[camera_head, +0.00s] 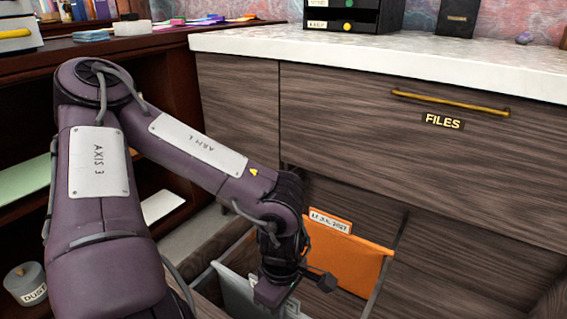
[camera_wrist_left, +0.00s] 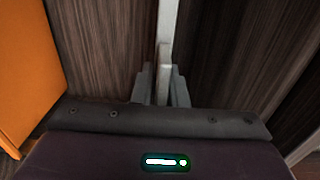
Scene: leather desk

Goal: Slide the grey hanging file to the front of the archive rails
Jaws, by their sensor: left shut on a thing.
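The grey hanging file (camera_head: 234,289) hangs in the open lower drawer in the head view, at the lower middle, partly hidden behind my arm. My left gripper (camera_head: 278,287) is over its top edge, pointing down, with its fingertips hidden in that view. In the left wrist view the fingers of my left gripper (camera_wrist_left: 160,86) are closed on a thin pale upright edge, which looks like the top of the grey file (camera_wrist_left: 166,32). An archive rail (camera_head: 388,262) runs along the drawer's right side. My right gripper is out of view.
An orange hanging file (camera_head: 345,255) with a label tab hangs behind the grey one; it also shows at left in the left wrist view (camera_wrist_left: 24,75). A closed drawer marked FILES (camera_head: 420,135) is above. Shelves (camera_head: 25,215) and a labelled jar (camera_head: 27,284) stand left.

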